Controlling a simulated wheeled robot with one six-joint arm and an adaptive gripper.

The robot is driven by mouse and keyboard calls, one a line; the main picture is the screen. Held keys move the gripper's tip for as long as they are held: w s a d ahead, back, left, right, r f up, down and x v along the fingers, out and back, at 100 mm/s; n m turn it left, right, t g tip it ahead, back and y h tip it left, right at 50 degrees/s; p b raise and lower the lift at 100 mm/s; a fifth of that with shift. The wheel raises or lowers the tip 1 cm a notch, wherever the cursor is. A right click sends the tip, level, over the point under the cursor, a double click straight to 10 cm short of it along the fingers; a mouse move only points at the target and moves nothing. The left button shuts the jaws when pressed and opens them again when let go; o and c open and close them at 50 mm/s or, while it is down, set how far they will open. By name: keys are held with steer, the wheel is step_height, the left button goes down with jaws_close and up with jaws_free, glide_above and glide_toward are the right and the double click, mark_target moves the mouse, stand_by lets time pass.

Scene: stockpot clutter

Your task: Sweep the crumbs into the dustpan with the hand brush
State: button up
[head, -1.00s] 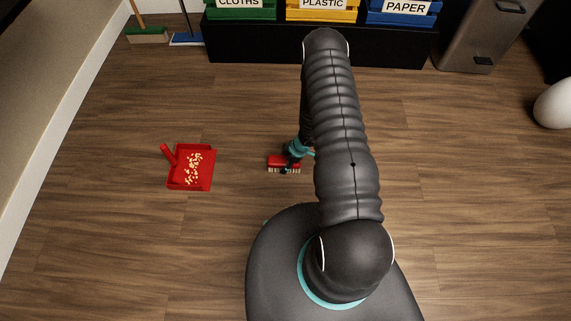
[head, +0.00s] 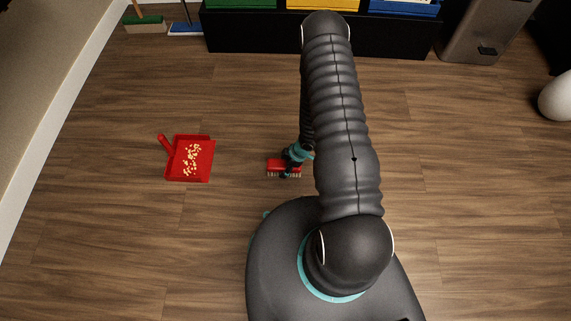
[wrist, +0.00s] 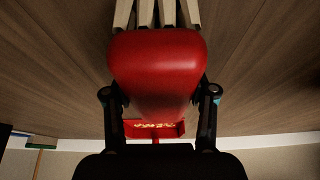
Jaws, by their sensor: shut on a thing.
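A red hand brush (head: 279,166) with pale bristles is held in my gripper (head: 290,165), to the left of my arm in the head view. In the wrist view the brush's red body (wrist: 158,65) fills the middle, with my gripper's two fingers (wrist: 160,105) on either side of it. The red dustpan (head: 203,176) lies on the floor to the left of the brush, with a clear gap between them. Its handle points to the upper left. The pale crumbs (head: 192,158) lie in the dustpan. The dustpan also shows in the wrist view (wrist: 178,129), beyond the brush.
Green, yellow and blue bins stand on a black base (head: 260,35) at the back. A green broom (head: 144,24) and a blue one (head: 186,29) are at the back left. A metal bin (head: 480,35) stands back right. The wooden floor around the dustpan is clear.

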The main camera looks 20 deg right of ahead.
steer(key=shift+w+d+p, duration=0.2)
steer(key=shift+w+p, duration=0.2)
steer(key=shift+w, duration=0.1)
steer(key=shift+w+d+f+p, duration=0.1)
steer(key=shift+w+d+p, duration=0.2)
steer(key=shift+w, duration=0.45)
steer(key=shift+w+d+f+p, duration=0.1)
steer(key=shift+w+d+p, duration=0.15)
steer(key=shift+w, duration=0.55)
steer(key=shift+w+d+f+p, duration=0.1)
steer(key=shift+w+d+p, duration=0.2)
steer(key=shift+w, duration=0.45)
steer(key=shift+r, duration=0.1)
step_height(320, 180, up, 7)
steer(key=p, duration=0.5)
